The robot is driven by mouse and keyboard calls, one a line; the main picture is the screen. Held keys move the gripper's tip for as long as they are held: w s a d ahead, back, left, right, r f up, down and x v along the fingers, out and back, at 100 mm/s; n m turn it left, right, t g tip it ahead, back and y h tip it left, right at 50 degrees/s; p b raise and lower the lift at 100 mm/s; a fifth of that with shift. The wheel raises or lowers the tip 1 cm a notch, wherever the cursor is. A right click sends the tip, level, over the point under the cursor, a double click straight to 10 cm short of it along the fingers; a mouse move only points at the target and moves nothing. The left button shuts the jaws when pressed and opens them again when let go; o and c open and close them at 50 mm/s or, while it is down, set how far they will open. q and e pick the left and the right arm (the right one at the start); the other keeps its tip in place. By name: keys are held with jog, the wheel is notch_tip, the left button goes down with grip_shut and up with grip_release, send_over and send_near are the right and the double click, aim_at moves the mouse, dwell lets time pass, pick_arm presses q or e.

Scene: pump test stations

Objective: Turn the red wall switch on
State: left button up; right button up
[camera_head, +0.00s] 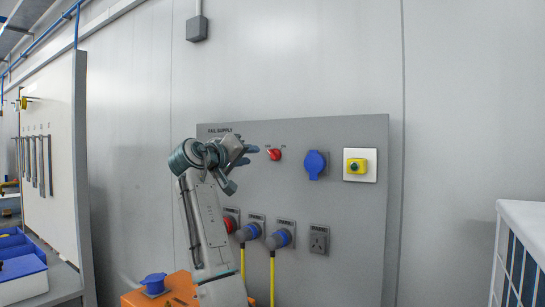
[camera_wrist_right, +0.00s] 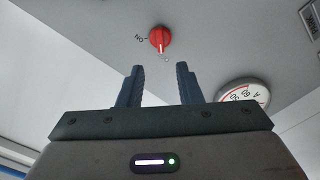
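The red wall switch (camera_head: 274,154) is a round knob on the upper part of the grey panel. In the right wrist view the red switch (camera_wrist_right: 159,39) sits just beyond my fingertips, between an ON label at its left and another small mark below it. Its pale pointer line faces down, toward that small mark and away from ON. My right gripper (camera_head: 251,152) is just left of the switch in the head view. In the wrist view my right gripper (camera_wrist_right: 160,72) has its two dark blue fingers apart with nothing between them. My left gripper is not in view.
A round gauge (camera_wrist_right: 244,93) shows right of my fingers. A white rack (camera_head: 523,215) stands at right.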

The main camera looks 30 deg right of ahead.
aim_at(271, 154)
jog(key=p+x, duration=0.1)
jog(key=x, duration=0.8)
jog(key=shift+p, duration=0.4)
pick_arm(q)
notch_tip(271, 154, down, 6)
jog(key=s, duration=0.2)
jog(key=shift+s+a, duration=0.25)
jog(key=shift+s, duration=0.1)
pick_arm(e)
jog(key=shift+w+d, duration=0.15)
jog(key=shift+d, duration=0.2)
jog(key=shift+f, duration=0.1)
grip_shut()
